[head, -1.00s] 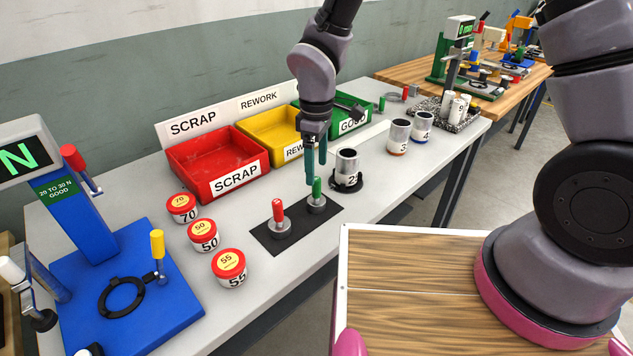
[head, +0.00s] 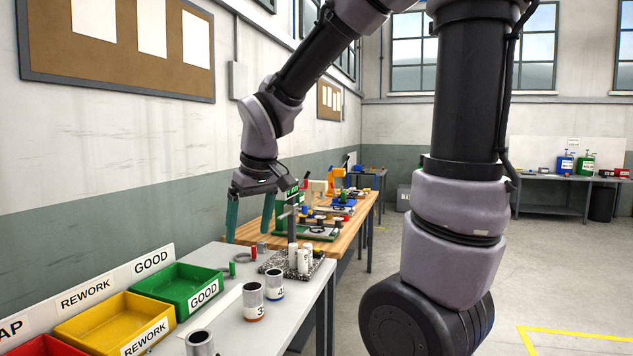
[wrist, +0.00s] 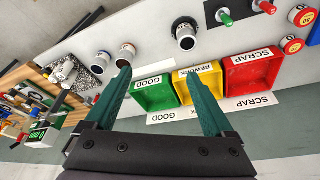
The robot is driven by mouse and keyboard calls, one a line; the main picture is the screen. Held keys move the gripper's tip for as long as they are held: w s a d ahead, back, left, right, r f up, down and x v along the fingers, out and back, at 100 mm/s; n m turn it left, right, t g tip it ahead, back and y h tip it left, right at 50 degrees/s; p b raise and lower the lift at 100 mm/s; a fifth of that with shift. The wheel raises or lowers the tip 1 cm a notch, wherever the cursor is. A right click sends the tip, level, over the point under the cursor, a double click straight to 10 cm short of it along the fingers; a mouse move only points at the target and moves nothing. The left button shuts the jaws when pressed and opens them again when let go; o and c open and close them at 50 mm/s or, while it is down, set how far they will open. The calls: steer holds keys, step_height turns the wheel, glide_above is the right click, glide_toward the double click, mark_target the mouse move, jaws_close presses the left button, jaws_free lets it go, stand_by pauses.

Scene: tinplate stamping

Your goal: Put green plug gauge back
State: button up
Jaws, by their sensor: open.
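The green plug gauge (wrist: 226,18) stands in a grey base on the black mat (wrist: 208,12), at the top of the wrist view. The red plug gauge (wrist: 266,7) is beside it. The current head view does not show the mat or these gauges. My gripper (head: 251,228) is open and empty, raised above the far part of the grey bench. In the wrist view, the two green fingers of my gripper (wrist: 157,74) are spread apart over the bins, well away from the green gauge.
Green (head: 176,266), yellow (head: 75,325) and red (wrist: 235,82) bins line the back of the bench. Labelled cans (head: 253,311) stand in front of them. A speckled block (head: 312,277) holds white cylinders. A wooden bench (head: 345,236) lies beyond.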

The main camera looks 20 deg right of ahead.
steer(key=s+d+r+m+t, duration=0.3)
steer(key=s+d+r+m, duration=0.5)
steer(key=s+d+r, duration=0.1)
steer(key=shift+d+r+t+y, duration=0.4)
steer(key=shift+d+r, duration=0.15)
steer(key=shift+d, duration=0.6)
steer(key=shift+a, duration=0.1)
